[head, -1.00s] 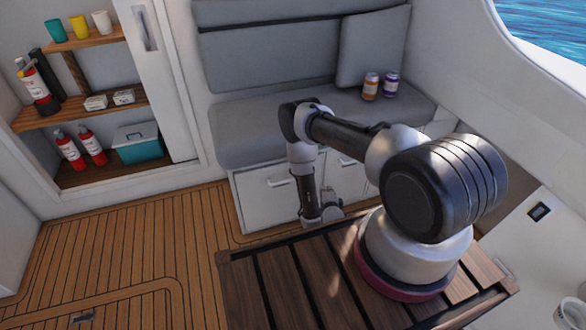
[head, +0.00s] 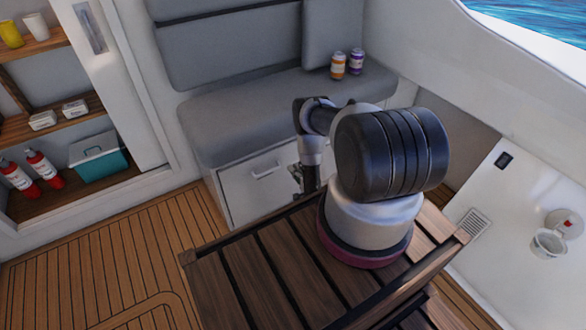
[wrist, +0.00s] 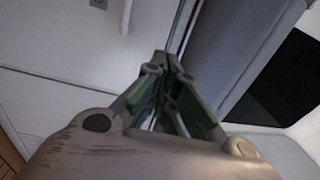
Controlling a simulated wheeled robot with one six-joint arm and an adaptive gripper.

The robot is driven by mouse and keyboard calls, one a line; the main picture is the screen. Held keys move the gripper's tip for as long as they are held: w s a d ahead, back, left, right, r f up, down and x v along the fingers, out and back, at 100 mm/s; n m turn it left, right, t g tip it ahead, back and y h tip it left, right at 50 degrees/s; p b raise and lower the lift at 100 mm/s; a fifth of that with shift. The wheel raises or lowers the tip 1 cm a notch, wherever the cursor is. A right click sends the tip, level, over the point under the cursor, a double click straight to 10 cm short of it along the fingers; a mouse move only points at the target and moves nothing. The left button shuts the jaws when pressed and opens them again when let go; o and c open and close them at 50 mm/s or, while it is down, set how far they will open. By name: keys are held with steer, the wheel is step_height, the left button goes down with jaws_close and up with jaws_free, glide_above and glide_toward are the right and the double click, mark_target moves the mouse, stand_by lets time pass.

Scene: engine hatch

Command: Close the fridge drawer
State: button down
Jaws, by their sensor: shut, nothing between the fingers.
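A white drawer front (head: 258,188) with a bar handle (head: 266,172) sits under the grey bench seat. More of the white front to its right is hidden behind my arm. In the wrist view a white panel (wrist: 60,95) with a pale handle (wrist: 125,18) fills the left side, and a dark opening (wrist: 275,80) shows at the right beside a grey panel. I cannot tell which part is the fridge drawer or how far it stands out. My gripper (wrist: 165,65) is shut and empty, close to these panels. In the head view it is mostly hidden behind my arm.
The grey bench (head: 245,105) carries two cans (head: 347,64) at its right. Shelves at the left hold cups, a teal box (head: 98,157) and red extinguishers (head: 32,172). Wooden floor (head: 100,255) is free at the left. A white counter with a small bowl (head: 548,242) is at the right.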

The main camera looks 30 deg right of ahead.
mark_target(279, 149)
steer(key=w, duration=1.1)
steer(key=shift+a, duration=0.15)
steer(key=shift+w, duration=1.15)
steer(key=shift+w+r, duration=0.15)
steer(key=shift+w, duration=0.05)
